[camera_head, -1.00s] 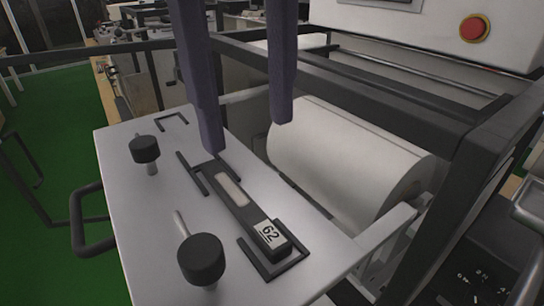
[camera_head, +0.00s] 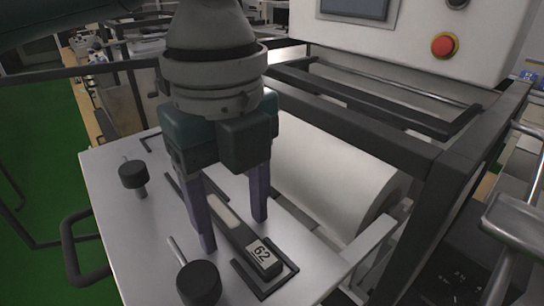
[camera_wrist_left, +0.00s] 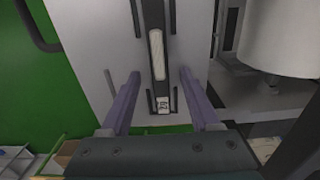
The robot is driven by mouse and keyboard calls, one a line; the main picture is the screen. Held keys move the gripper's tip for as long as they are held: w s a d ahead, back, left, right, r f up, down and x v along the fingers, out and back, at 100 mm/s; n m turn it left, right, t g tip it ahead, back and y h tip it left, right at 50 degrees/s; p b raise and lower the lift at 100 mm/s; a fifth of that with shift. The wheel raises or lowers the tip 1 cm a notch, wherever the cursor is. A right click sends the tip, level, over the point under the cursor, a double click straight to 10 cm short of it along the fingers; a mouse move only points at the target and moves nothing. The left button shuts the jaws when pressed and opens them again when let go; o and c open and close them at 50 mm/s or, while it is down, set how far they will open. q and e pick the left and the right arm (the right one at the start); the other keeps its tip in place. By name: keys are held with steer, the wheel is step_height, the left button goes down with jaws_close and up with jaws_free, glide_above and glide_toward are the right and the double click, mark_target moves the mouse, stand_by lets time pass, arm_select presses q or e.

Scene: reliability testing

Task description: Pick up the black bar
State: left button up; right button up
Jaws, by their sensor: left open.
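The black bar (camera_head: 237,233) lies on the light panel, with a pale strip along its middle and a white "62" label at its near end. In the left wrist view the black bar (camera_wrist_left: 159,88) runs up the picture between the fingers. My left gripper (camera_head: 233,233) is open, pointing down with its two purple fingers on either side of the bar. The left wrist view also shows my left gripper (camera_wrist_left: 159,75) with a gap between each finger and the bar. Finger height above the panel is hard to tell. My right gripper is not in view.
Two black knobs, a far one (camera_head: 133,174) and a near one (camera_head: 198,283), stand on the light panel (camera_head: 125,235) left of the bar. Black corner brackets (camera_head: 282,283) frame the bar's end. A white roll (camera_head: 330,175) and dark frame rails lie to the right.

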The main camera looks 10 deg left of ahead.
arm_select(q)
steer(key=shift+c, duration=0.4)
jaws_close()
